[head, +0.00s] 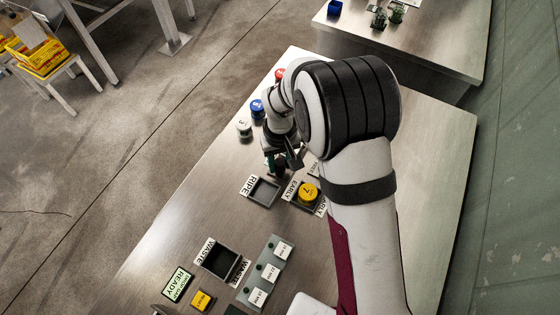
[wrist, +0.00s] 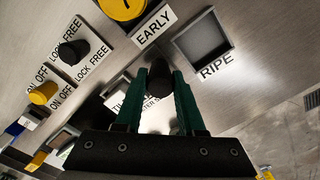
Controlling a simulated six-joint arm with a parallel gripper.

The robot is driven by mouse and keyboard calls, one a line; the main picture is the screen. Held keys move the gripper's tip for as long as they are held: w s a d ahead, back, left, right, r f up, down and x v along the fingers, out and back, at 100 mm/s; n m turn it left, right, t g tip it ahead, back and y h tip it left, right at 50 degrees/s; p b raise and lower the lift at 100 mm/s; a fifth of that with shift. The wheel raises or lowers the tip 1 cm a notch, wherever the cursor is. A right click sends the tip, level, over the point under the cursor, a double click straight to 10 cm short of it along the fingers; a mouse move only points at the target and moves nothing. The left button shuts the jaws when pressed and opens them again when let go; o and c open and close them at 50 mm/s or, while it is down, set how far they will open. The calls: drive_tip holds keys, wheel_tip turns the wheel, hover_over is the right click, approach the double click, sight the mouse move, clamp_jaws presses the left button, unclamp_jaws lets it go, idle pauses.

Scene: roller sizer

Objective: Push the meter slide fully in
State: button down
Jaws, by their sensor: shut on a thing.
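My gripper (wrist: 160,80) has two green fingers, shut on a dark rounded knob (wrist: 159,88) in the wrist view. A partly covered label (wrist: 152,102) beside the fingers seems to read "METER S…", so the knob appears to be the meter slide's. The slide's body and track are hidden behind the fingers and palm, and I cannot tell how far in it is. In the head view my gripper (head: 284,163) is low over the table, beyond the RIPE tray, and the knob is hidden there.
The RIPE tray (head: 254,200) is empty. A yellow disc marked 7 (head: 307,193) sits at the EARLY tray. A WASTE bin (head: 208,262) is nearer. Black (wrist: 72,52) and yellow (wrist: 44,93) knobs stand left in the wrist view.

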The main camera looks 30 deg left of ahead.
drive_tip(key=w, duration=1)
drive_tip(key=shift+w, duration=0.3)
drive_tip(key=c, duration=0.6)
unclamp_jaws()
drive_tip(key=shift+o, duration=0.4)
drive_tip(key=shift+s, duration=0.1)
wheel_tip(320, 180, up, 16)
